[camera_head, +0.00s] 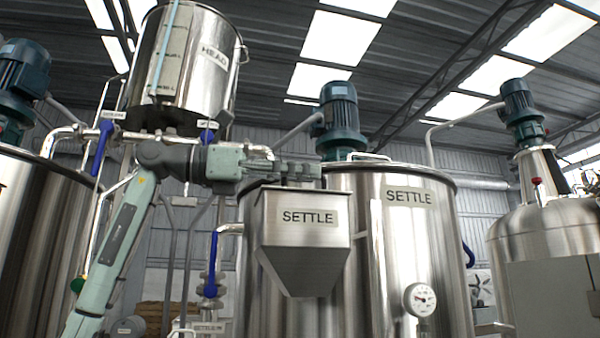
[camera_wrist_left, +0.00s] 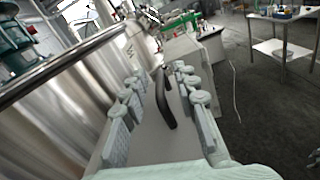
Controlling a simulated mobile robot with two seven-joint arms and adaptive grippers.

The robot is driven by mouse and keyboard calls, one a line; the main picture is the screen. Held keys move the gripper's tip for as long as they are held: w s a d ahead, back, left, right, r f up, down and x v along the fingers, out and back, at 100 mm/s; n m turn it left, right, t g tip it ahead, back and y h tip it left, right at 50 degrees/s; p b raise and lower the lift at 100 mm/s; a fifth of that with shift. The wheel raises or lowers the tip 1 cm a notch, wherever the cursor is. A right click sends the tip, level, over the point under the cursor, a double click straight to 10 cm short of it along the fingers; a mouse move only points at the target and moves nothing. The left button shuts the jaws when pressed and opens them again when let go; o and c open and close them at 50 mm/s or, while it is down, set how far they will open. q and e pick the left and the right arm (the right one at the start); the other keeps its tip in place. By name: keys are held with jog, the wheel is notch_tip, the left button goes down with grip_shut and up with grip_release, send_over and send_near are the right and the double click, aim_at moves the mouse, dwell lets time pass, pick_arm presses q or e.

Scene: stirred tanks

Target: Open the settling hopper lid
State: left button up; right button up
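The settling hopper (camera_head: 303,255) is a steel box with a tapered bottom and a SETTLE label, fixed at the front of the settling tank. My left gripper (camera_head: 300,171) is just above the hopper's top, with its arm coming from the left. In the left wrist view the grey lid (camera_wrist_left: 150,143) lies flat below the fingers. A black bar handle (camera_wrist_left: 165,101) on it shows between the two finger rows of my left gripper (camera_wrist_left: 157,92). The fingers are spread, with a visible gap on each side of the handle.
The SETTLE tank (camera_head: 400,265) stands right behind the hopper, with a dial gauge (camera_head: 420,299) at its front. The HEAD tank (camera_head: 185,65) is above left. Pipes with blue-handled valves (camera_head: 211,270) are left of the hopper. Open floor (camera_wrist_left: 262,110) shows at right in the wrist view.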

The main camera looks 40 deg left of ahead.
pick_arm(q)
grip_shut()
jog(key=shift+r, duration=0.15)
dwell(0.4)
